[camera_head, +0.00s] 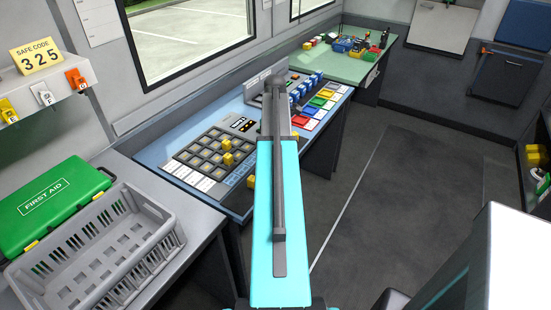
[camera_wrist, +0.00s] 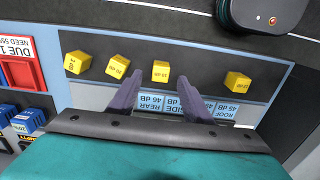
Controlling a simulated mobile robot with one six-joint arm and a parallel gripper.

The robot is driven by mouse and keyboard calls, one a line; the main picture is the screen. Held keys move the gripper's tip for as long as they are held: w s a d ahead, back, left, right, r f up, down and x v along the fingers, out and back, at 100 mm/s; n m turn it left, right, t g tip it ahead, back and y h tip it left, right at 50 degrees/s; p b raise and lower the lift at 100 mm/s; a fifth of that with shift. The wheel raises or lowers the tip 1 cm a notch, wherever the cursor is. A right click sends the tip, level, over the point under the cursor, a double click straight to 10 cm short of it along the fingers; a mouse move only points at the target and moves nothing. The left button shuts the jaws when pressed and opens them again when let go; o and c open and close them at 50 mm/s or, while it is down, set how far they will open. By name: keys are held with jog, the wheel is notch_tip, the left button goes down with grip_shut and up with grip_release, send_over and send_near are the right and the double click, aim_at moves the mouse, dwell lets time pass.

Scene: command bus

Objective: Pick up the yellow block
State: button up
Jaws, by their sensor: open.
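Several yellow blocks lie in a row on a dark grey panel in the wrist view: one at the far left (camera_wrist: 77,62), one left of centre (camera_wrist: 118,67), one in the middle (camera_wrist: 160,71) and one at the right (camera_wrist: 238,82). Each carries small dark print. My gripper (camera_wrist: 159,76) is open and empty, and the middle block shows between and just beyond its fingertips. I cannot tell the height gap. In the head view, yellow blocks (camera_head: 228,159) show on the console, and my arm hides the gripper.
Blue labels (camera_wrist: 150,103) run along the panel's near edge. A dark rounded device (camera_wrist: 262,12) is at top right, and red (camera_wrist: 22,70) and blue pieces at left. In the head view, a grey crate (camera_head: 150,205) and green first-aid box (camera_head: 50,205) stand at left; floor is open at right.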

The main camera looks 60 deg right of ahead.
jog(key=shift+f+p, duration=0.65)
jog(key=shift+f, duration=1.55)
jog(key=shift+s, duration=0.1)
jog(key=c, duration=1.1)
